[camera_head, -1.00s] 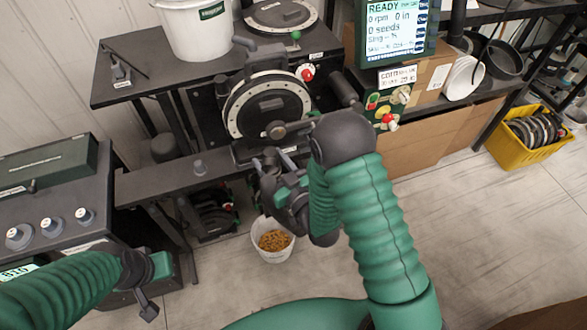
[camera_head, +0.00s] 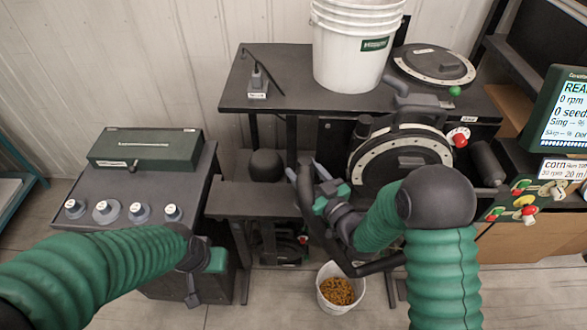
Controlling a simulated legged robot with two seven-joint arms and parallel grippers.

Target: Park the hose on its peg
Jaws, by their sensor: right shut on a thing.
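My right gripper (camera_head: 312,178) is in front of the seed meter, to the left of its round disc (camera_head: 405,160). It is shut on a dark hose (camera_head: 327,242), which runs down past the gripper and bends right below my forearm. The far part of the hose is hidden by my arm. A small upright post (camera_head: 258,80) with a white label stands on the back left of the bench; I cannot tell whether it is the peg. My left gripper (camera_head: 193,287) hangs low at the left, apart from the hose; its jaws do not show clearly.
A white bucket (camera_head: 352,50) stands on the bench (camera_head: 290,98). A small bucket of corn (camera_head: 338,290) is on the floor below my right gripper. A low shelf (camera_head: 240,197) and a dark ball (camera_head: 265,166) are left of the gripper.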

